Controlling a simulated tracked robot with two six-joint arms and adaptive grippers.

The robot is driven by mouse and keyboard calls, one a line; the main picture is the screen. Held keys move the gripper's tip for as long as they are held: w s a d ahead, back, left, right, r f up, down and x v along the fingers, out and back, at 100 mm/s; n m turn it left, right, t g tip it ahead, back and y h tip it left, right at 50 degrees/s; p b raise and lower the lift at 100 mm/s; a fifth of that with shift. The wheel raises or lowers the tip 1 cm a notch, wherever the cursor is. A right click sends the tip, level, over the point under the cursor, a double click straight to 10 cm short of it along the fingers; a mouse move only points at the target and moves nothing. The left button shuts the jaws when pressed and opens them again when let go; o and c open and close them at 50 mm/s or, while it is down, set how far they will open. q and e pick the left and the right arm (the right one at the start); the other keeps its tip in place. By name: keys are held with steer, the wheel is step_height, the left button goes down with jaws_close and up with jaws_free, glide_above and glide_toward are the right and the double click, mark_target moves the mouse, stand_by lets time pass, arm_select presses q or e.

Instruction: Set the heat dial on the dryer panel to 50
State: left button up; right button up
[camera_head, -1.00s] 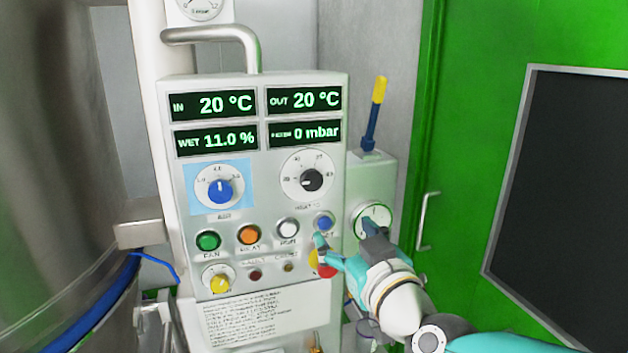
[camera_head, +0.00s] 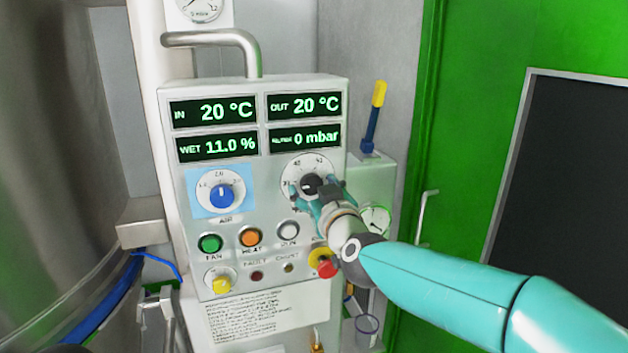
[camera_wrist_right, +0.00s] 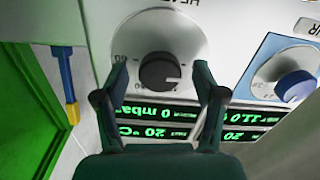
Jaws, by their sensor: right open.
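The heat dial is a black knob (camera_head: 311,184) on a round white scale plate, at the right of the dryer panel (camera_head: 266,222). In the head view its lower right is partly covered by my right gripper (camera_head: 312,193). In the right wrist view the black knob (camera_wrist_right: 160,71) shows between the two fingers of the right gripper (camera_wrist_right: 168,78), with a gap on either side. The right gripper is open at the dial. I cannot tell exactly how deep the fingers reach around the knob. The left gripper is not in view.
The blue air dial (camera_head: 221,195) is left of the heat dial. Green, orange and white buttons (camera_head: 288,230) sit below, with a red emergency knob (camera_head: 326,268) at lower right. A yellow-and-blue lever (camera_head: 373,118) stands right of the panel, by a gauge (camera_head: 375,219).

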steer(key=shift+w+a, duration=0.2)
steer(key=shift+w, duration=0.5)
steer(key=c, duration=1.1)
steer(key=shift+c, duration=0.2)
